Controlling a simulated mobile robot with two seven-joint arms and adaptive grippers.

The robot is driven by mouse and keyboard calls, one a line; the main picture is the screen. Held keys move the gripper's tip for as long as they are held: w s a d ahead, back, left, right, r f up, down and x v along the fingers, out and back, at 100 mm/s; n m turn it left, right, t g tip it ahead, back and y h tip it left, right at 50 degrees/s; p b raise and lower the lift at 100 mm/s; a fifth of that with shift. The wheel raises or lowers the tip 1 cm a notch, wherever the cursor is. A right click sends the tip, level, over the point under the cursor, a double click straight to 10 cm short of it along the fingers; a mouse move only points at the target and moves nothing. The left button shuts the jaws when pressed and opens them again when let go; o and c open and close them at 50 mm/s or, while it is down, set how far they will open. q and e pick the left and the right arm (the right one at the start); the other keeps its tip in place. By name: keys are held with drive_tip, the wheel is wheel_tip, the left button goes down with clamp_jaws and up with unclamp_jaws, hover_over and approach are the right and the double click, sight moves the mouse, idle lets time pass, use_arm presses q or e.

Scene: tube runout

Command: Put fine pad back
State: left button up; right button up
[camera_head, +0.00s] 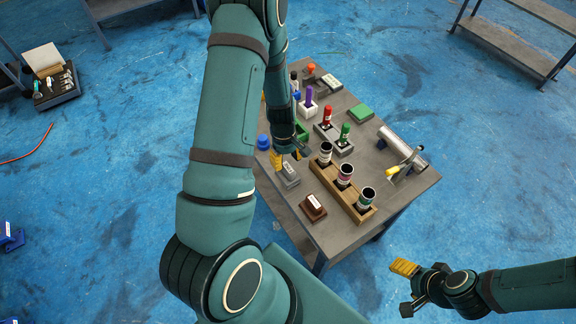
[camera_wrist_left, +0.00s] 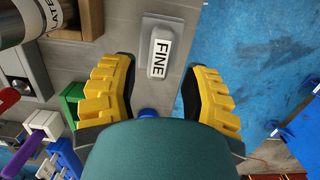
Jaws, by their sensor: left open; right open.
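A grey block with a white label reading FINE (camera_wrist_left: 160,47) lies on the grey table; it also shows near the table's left edge in the head view (camera_head: 289,174). My left gripper (camera_wrist_left: 158,85) is open and empty. In the left wrist view the block is between and just beyond its yellow fingertips, with no visible contact. In the head view this gripper (camera_head: 289,157) is beside the block, partly hidden by my left forearm. My right gripper (camera_head: 406,287) is open and empty, off the table at the lower right.
A brown labelled block (camera_head: 313,206) and a wooden rack (camera_head: 333,182) with three cans are close by. A green pad (camera_head: 360,112), a metal tube (camera_head: 401,147) and coloured holders stand farther back. Blue floor (camera_wrist_left: 250,50) lies beyond the table edge.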

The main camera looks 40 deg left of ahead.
sight(286, 165)
use_arm(q)
wheel_tip(286, 165, up, 6)
drive_tip(key=p, duration=0.1)
drive_tip(key=d+f+m, duration=0.2)
drive_tip(key=d, duration=0.2)
drive_tip(key=s+d+f+m, duration=0.1)
drive_tip(key=d+m, duration=0.1)
drive_tip(key=d, duration=0.3)
drive_tip(key=s+d+f+m, duration=0.1)
drive_tip(key=d+f+m, duration=0.1)
drive_tip(key=d+m, duration=0.1)
drive_tip(key=shift+s+d+f+t+h, duration=0.1)
drive_tip(key=shift+d+f+t+h, duration=0.1)
drive_tip(key=shift+d, duration=0.2)
drive_tip(key=shift+s+d+f+t+h, duration=0.1)
drive_tip(key=shift+d+f+t+h, duration=0.1)
drive_tip(key=shift+d, duration=0.15)
drive_tip(key=s+d+m+h, duration=0.1)
drive_tip(key=s+d+m, duration=0.1)
drive_tip(key=d, duration=0.4)
drive_tip(key=s+d+m+t, duration=0.1)
drive_tip(key=s+d+m, duration=0.1)
drive_tip(key=d+m, duration=0.2)
drive_tip(key=shift+s+d+h, duration=0.3)
drive_tip(key=shift+d+h, duration=0.1)
drive_tip(key=shift+d, duration=0.5)
drive_tip(key=shift+f, duration=0.1)
